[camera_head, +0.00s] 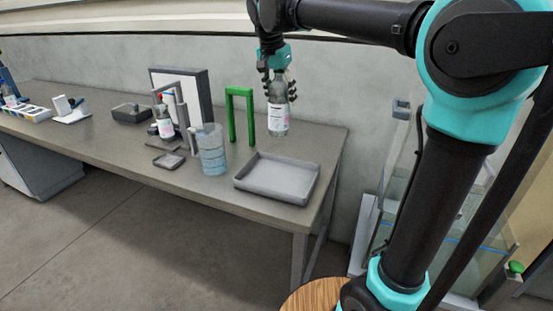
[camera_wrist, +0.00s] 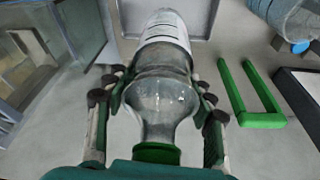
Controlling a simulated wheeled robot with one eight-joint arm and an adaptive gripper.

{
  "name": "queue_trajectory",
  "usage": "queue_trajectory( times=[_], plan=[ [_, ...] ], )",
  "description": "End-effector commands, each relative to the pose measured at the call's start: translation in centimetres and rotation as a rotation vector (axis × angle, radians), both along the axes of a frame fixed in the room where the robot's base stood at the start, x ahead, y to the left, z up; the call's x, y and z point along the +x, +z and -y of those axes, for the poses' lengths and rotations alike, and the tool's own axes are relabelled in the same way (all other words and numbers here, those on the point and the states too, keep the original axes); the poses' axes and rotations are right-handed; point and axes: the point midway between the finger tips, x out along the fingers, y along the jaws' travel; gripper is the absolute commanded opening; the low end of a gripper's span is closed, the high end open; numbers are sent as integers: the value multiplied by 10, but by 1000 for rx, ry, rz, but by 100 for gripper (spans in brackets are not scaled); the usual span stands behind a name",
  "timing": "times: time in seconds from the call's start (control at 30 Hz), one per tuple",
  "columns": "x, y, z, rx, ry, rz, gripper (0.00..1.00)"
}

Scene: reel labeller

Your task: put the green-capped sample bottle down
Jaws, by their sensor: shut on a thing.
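The green-capped sample bottle (camera_head: 278,118) is clear with a white and pink label and hangs roughly upright. My gripper (camera_head: 279,90) is shut around its upper part. In the wrist view the bottle (camera_wrist: 163,42) lies between the fingers of my gripper (camera_wrist: 160,92), with its green cap (camera_wrist: 156,153) towards the palm and its base pointing away. The bottle is above the right end of the table, near the back edge of the grey tray (camera_head: 250,187). The tray looks empty. The bottle's exact height above the table is hard to tell.
A green upright frame (camera_head: 230,118) stands left of the bottle. A glass-sided cabinet (camera_head: 398,190) stands right of the table.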

Motion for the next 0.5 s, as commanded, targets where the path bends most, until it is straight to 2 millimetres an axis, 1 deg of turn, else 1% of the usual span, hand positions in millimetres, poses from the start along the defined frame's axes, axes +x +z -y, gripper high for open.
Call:
queue_trajectory(
  times=[0.1,0.4,0.5],
  plan=[
    [0,-28,0,0,0,0,4],
    [0,-98,0,0,0,0,4],
    [0,-117,0,0,0,0,4]
  ],
)
